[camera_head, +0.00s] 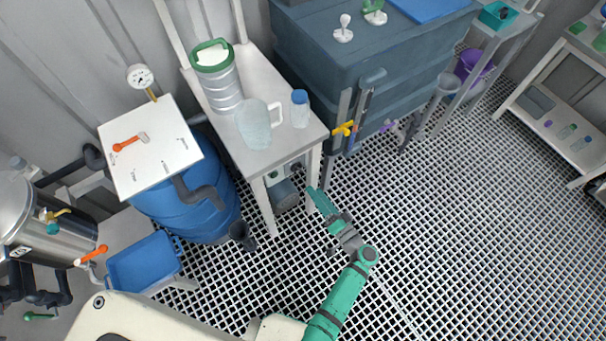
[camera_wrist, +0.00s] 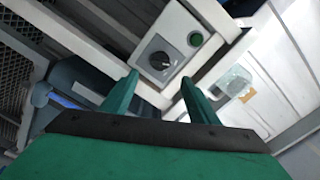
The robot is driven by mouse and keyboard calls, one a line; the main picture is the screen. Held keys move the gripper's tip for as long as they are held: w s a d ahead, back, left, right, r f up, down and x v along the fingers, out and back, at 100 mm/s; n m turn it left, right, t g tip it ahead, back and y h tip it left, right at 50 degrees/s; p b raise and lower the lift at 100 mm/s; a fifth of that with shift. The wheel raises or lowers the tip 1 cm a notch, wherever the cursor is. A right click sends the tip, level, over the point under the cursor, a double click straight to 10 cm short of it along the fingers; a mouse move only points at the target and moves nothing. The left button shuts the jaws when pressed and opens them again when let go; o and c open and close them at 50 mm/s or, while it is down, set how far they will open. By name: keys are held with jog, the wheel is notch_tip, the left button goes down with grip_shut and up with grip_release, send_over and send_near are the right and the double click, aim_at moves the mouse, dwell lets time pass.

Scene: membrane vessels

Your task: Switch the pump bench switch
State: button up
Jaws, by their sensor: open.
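A light switch box on the pump bench fills the top middle of the wrist view. It carries a dark round rotary switch (camera_wrist: 159,60) with a pale pointer mark, and a green round button (camera_wrist: 195,38) up and to its right. My gripper (camera_wrist: 160,82) has its two green fingers apart, with nothing between them, and the switch appears just beyond the fingertips. In the head view my gripper (camera_head: 316,196) is beside the front leg of the white bench (camera_head: 268,160), below its top. The switch is hard to make out there.
A clear jug (camera_head: 255,124), a blue-capped bottle (camera_head: 300,108) and a green-rimmed canister (camera_head: 220,80) stand on the bench top. A blue barrel (camera_head: 190,205) is to the left. A dark blue cabinet (camera_head: 340,50) stands behind on the right. The grating floor (camera_head: 450,230) at right is clear.

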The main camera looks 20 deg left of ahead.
aim_at(300, 171)
jog(key=x, duration=0.9)
jog(key=shift+w+a, duration=0.15)
jog(key=shift+a, duration=0.1)
jog(key=shift+c, duration=0.6)
jog(key=c, duration=0.9)
